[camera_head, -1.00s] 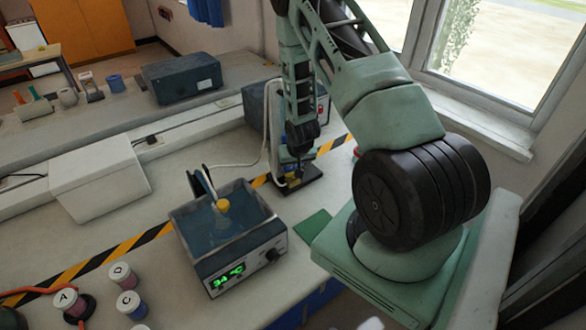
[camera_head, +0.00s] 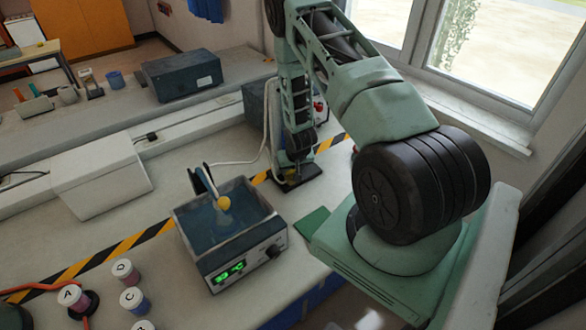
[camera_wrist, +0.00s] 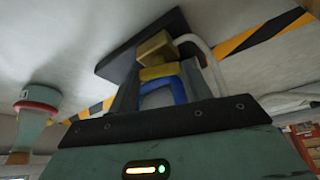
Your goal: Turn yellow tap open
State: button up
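The yellow tap (camera_wrist: 157,72) shows in the upper middle of the wrist view, with a brass-coloured block (camera_wrist: 154,46) just beyond it. A blue loop (camera_wrist: 178,90) lies on the near side of the yellow part. My gripper (camera_wrist: 160,88) has its dark fingers apart, one on either side of the blue loop and yellow part. I cannot tell whether the fingers touch them. In the head view my gripper (camera_head: 298,165) is low over a small black stand (camera_head: 312,176) behind the water bath. My arm hides most of the tap there.
A white hose (camera_head: 240,163) runs beside the stand. Labelled bottles (camera_head: 130,300) stand front left. A white box (camera_head: 98,178) is at left.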

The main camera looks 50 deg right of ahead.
jog(key=shift+d+f+n+y+b, duration=0.2)
jog(key=shift+n+y+b, duration=0.1)
jog(key=shift+n+b, duration=0.65)
jog(key=shift+r+n+t+y, duration=0.15)
jog(key=shift+n+y, duration=0.1)
jog(key=shift+n, duration=0.45)
jog(key=shift+r+n+t+y, duration=0.15)
jog(key=shift+n+y, duration=0.1)
jog(key=shift+n, duration=0.4)
jog(key=shift+f, duration=0.1)
jog(key=o, duration=1)
jog(key=shift+s, duration=0.1)
jog(key=b+v, duration=0.2)
jog(key=v, duration=1.5)
jog(key=shift+r, duration=0.2)
